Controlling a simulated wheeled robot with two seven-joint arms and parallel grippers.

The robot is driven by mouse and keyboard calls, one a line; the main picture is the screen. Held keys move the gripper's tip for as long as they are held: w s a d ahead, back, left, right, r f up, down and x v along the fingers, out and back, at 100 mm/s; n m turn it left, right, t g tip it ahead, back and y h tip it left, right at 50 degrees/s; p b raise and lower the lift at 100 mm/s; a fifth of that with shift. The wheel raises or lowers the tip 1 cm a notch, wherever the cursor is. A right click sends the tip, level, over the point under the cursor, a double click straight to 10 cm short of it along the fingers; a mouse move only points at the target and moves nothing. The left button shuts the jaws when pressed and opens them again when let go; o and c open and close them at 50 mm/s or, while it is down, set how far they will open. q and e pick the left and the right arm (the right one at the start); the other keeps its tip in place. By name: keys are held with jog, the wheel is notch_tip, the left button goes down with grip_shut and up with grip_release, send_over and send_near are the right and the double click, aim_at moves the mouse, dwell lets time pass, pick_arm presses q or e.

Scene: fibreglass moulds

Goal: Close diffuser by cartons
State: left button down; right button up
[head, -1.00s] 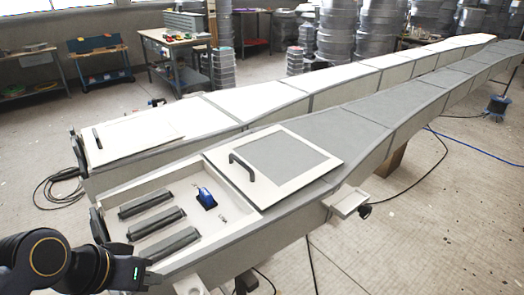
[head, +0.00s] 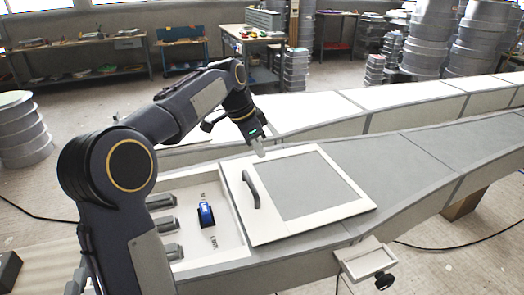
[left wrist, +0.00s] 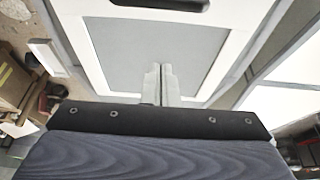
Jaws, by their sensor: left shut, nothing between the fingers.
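The near diffuser (head: 420,150) is a long grey and white box running to the upper right. Its lid, a white frame (head: 347,210) around a grey panel (head: 307,183), lies on top, to the right of the open compartment. A dark handle (head: 251,190) stands on the lid's left side. The open compartment (head: 225,237) shows a blue device (head: 206,214) and dark bars. My left gripper (head: 260,151) is shut and empty, near the lid's far left corner. In the left wrist view its fingers (left wrist: 160,82) show over the grey panel (left wrist: 120,50), with the handle (left wrist: 160,3) at the top edge.
A second white diffuser (head: 300,112) lies behind the near one. A small side tray (head: 366,258) juts from the near side. Brown boxes (left wrist: 14,88) show at left in the left wrist view. Workbenches and metal drum stacks stand behind. Floor at right front is mostly clear.

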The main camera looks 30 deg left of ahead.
pick_arm(q)
send_over(267, 188)
notch_tip(267, 188, down, 7)
jog(key=shift+f, duration=0.1)
jog(key=shift+s+a+f, duration=0.15)
jog(key=shift+s+a, duration=0.5)
jog(key=shift+s, duration=0.1)
jog(key=shift+s+a+f, duration=0.15)
jog(key=shift+s+a, duration=0.45)
jog(key=shift+s, duration=0.1)
pick_arm(e)
jog(key=shift+w, duration=0.1)
